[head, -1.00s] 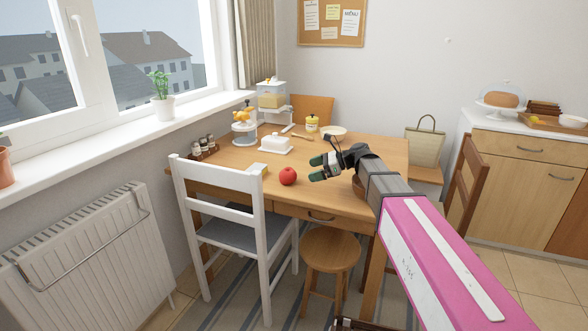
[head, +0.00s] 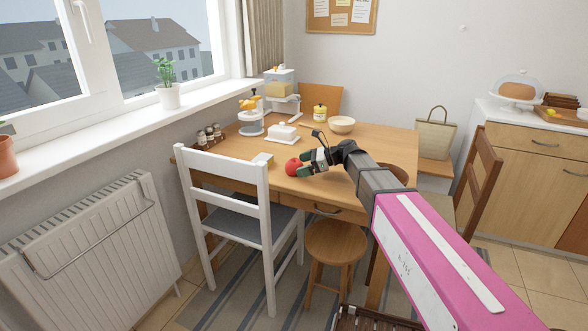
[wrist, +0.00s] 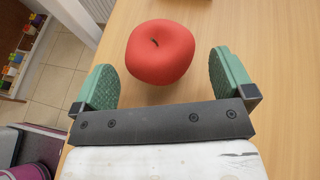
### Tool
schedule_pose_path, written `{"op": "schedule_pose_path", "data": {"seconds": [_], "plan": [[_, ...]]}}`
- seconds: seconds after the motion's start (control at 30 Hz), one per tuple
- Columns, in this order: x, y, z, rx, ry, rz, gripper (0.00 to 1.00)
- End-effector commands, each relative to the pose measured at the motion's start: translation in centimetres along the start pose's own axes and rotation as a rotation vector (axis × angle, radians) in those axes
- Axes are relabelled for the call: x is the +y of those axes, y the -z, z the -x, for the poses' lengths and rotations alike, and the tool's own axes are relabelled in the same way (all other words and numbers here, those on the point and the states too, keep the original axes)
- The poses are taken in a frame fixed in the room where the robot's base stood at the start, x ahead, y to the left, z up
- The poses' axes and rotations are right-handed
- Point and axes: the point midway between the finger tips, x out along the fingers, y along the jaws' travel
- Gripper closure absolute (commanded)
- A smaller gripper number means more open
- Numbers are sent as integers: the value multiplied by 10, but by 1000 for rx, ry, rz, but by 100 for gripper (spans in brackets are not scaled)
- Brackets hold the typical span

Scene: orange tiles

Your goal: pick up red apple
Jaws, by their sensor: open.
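The red apple (head: 292,167) stands on the wooden table (head: 350,180) near its front edge. In the wrist view the apple (wrist: 160,52) lies just ahead of my gripper, in line with the gap between the fingers, a little left of the gap's middle at its stem. My gripper (head: 306,164) is open, and its green finger pads show on both sides in the wrist view (wrist: 168,82). The fingertips are close to the apple.
A white butter dish (head: 284,132), a bowl (head: 341,125) and a yellow jar (head: 320,113) stand farther back. A white chair (head: 225,175) and a stool (head: 334,240) stand at the front edge.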

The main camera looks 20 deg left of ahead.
Motion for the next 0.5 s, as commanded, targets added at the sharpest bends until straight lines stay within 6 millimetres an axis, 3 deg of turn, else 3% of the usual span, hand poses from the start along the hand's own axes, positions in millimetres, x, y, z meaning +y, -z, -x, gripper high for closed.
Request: {"op": "schedule_pose_path", "data": {"seconds": [0.2, 0.43, 0.5], "plan": [[0, 0, -28, 0, 0, 1, 0], [0, 1, -29, 0, 1, 1, 0], [0, 1, -29, 0, 1, 1, 23]]}}
